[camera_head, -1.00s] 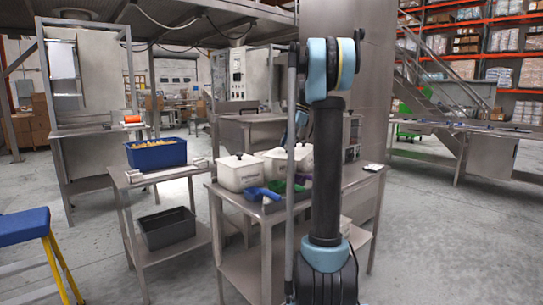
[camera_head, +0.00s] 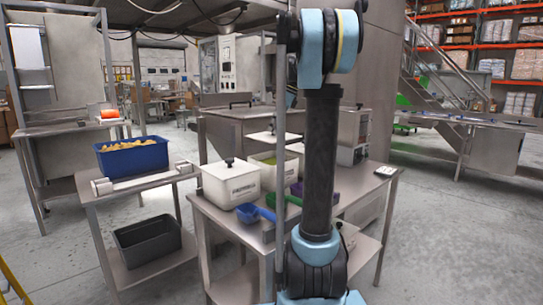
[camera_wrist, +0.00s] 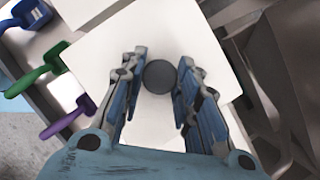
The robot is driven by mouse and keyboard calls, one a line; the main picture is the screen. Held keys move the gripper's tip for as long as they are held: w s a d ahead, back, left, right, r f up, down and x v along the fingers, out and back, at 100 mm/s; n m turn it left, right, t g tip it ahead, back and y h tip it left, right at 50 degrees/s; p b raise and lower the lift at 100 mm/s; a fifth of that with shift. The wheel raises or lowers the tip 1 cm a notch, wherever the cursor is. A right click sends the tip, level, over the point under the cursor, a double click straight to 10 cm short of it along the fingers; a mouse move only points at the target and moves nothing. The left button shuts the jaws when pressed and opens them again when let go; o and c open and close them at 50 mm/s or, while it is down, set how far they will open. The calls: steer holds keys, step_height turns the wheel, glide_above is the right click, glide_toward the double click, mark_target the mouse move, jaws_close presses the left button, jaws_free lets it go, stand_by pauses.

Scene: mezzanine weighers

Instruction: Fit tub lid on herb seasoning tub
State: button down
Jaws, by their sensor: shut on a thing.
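The tub lid (camera_wrist: 105,45) is a white square plate with a round dark knob (camera_wrist: 159,76). My gripper (camera_wrist: 161,70) is shut on the knob, one finger on each side. In the head view the lid (camera_head: 268,137) is held level above an open white tub (camera_head: 268,180) with yellow-green contents, apart from its rim. I take this as the herb seasoning tub; its label cannot be read. In the head view my arm hides my gripper and part of the tub. In the wrist view the lid covers what is below it.
A lidded white tub (camera_head: 231,186) stands left of the open one. Blue (camera_head: 255,213), green (camera_head: 285,200) and purple (camera_head: 297,189) scoops lie at the bench (camera_head: 236,227) front. A side table holds a blue crate (camera_head: 132,160), with a grey bin (camera_head: 147,242) below. Bench space is narrow.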

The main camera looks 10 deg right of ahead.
step_height(320, 180, down, 9)
stand_by(0.5)
steer(key=c, duration=1.2)
jaws_free()
steer(key=shift+r, duration=0.1)
steer(key=v, duration=1.2)
